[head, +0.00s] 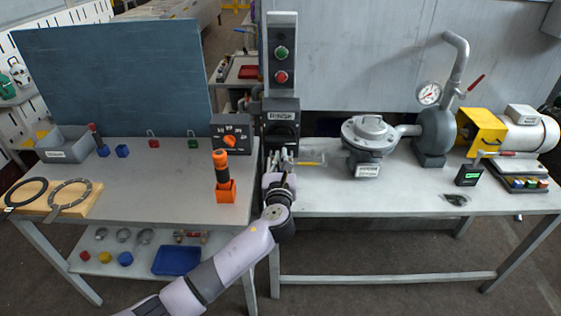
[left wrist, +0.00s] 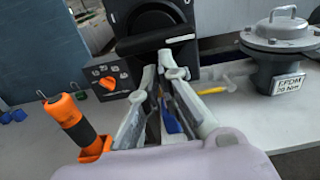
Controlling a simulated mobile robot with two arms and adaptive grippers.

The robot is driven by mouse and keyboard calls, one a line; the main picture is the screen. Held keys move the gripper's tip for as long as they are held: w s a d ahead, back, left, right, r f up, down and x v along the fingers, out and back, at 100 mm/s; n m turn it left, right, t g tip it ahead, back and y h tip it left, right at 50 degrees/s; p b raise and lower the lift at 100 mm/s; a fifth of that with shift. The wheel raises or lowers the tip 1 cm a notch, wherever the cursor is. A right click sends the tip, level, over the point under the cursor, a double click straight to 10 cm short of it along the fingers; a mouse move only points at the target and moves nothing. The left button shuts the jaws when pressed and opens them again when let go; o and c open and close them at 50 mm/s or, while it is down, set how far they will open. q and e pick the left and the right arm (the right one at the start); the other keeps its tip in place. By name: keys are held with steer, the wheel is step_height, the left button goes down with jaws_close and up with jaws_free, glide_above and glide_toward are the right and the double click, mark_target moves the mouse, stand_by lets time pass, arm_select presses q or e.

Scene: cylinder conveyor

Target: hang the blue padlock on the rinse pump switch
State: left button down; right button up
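The rinse pump switch (head: 282,131) is a black box with a round dial and a RINSE label above it, below the green and red button panel. In the left wrist view its black handle bar (left wrist: 155,43) lies just beyond my fingertips. My left gripper (head: 283,157) is in front of and below the switch, apart from it as far as I can tell. In the left wrist view its fingertips (left wrist: 163,72) are close together. The blue padlock (left wrist: 171,118) shows between the fingers, partly hidden by them; its shackle is not clear. My right gripper is not in view.
An orange-and-black tool in an orange holder (head: 225,190) stands left of my arm. A grey dial box (head: 231,133), red padlock (head: 154,143) and green padlock (head: 193,143) are at the left bench's back. A pump (head: 369,145) and yellow-handled tool (left wrist: 214,90) are right.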

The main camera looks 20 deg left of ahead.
arm_select(q)
steer(key=shift+x, duration=0.8)
steer(key=shift+a+r, duration=0.1)
steer(key=shift+r, duration=0.15)
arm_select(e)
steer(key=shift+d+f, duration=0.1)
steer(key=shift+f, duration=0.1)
arm_select(q)
steer(key=shift+w, duration=0.1)
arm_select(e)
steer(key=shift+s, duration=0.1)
